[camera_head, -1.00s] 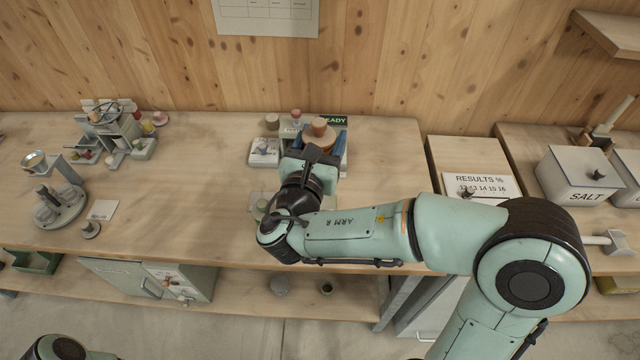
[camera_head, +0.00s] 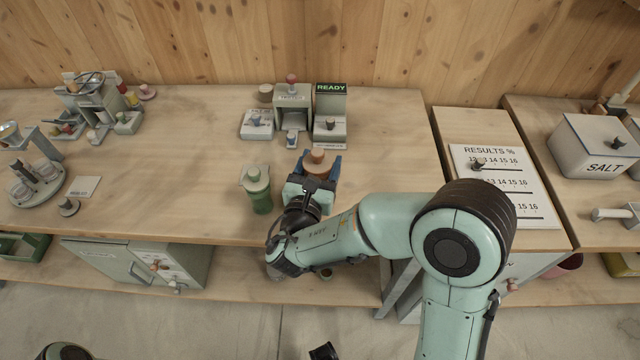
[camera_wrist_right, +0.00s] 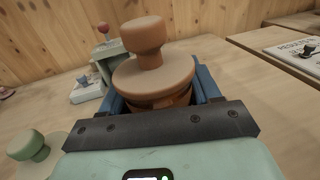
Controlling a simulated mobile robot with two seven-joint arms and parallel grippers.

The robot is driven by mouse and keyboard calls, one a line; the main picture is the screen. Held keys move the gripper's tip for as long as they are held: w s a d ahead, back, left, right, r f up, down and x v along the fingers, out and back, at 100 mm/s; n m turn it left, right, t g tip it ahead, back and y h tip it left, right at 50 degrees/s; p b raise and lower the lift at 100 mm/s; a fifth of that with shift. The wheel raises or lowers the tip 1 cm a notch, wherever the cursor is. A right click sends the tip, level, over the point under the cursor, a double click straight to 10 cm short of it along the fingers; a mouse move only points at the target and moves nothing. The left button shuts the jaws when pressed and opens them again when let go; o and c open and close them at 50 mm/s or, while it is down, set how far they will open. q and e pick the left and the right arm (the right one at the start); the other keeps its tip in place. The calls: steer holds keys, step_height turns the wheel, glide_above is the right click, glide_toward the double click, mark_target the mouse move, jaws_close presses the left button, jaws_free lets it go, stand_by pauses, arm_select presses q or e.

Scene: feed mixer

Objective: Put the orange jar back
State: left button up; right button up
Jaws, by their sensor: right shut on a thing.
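The orange jar (camera_wrist_right: 154,72) has a wide round lid with a thick knob and fills the middle of the right wrist view. In the head view only its orange top (camera_head: 318,157) shows. My right gripper (camera_head: 320,166) is shut on it, with blue fingers on both sides of the jar. The gripper is over the front part of the bench; I cannot tell whether the jar touches the bench top.
A green lidded jar (camera_head: 257,188) stands just left of my right gripper. Behind are a small press-like device (camera_head: 292,108) and a box with a READY display (camera_head: 330,112). A RESULTS board (camera_head: 496,180) lies to the right.

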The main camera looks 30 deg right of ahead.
steer(key=shift+f+b, duration=0.5)
steer(key=shift+f, duration=2.5)
steer(key=shift+f, duration=0.25)
steer(key=o, duration=1)
steer(key=shift+r, duration=0.15)
